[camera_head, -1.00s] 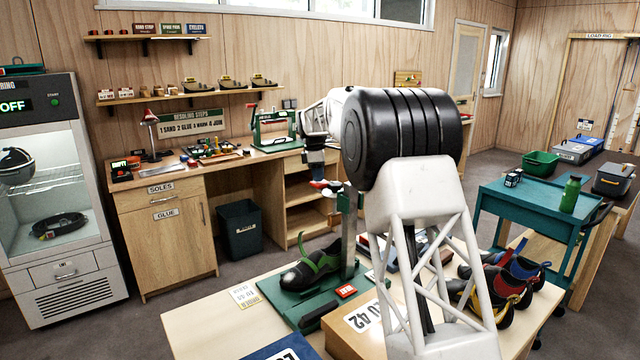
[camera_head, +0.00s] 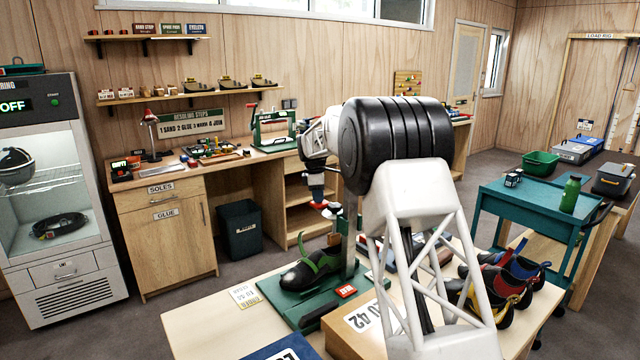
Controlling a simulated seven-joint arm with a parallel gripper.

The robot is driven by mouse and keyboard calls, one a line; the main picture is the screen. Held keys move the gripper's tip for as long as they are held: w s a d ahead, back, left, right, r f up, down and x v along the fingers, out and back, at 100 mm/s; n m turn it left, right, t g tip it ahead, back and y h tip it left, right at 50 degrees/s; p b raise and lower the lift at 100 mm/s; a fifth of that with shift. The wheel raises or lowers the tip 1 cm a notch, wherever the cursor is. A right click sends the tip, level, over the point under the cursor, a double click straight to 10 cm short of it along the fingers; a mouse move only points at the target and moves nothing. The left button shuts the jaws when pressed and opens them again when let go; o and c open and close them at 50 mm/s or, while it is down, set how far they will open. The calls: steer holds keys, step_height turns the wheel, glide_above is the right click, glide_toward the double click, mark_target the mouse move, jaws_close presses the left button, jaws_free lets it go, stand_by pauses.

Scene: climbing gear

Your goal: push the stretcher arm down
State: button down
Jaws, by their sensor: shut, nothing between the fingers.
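The stretcher stands on the near table, with a green base (camera_head: 275,286) and an upright metal post (camera_head: 350,240). A dark shoe with a green strap (camera_head: 305,272) sits on its base, left of the post. My gripper (camera_head: 320,200) is shut and points down above the shoe, left of the post's top. A small red-ended piece (camera_head: 319,205), seemingly the end of the stretcher arm, is right at the fingertips. I cannot tell whether they touch. My own arm hides the rest of the stretcher arm and part of the post.
A box labelled 42 (camera_head: 350,326) stands at the table's front. Several shoes (camera_head: 505,285) lie at its right. A red block (camera_head: 346,292) lies by the base. A workbench (camera_head: 170,200), a dark bin (camera_head: 240,228) and a teal cart (camera_head: 535,205) stand beyond.

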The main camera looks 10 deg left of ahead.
steer(key=a+f, duration=0.3)
steer(key=f, duration=0.2)
steer(key=shift+s+f, duration=0.2)
steer(key=shift+f, duration=0.15)
stand_by(0.7)
steer(key=shift+r, duration=0.1)
step_height(320, 180, up, 8)
steer(key=shift+a+f, duration=0.2)
steer(key=shift+a, duration=0.15)
stand_by(0.4)
steer(key=shift+s, duration=0.1)
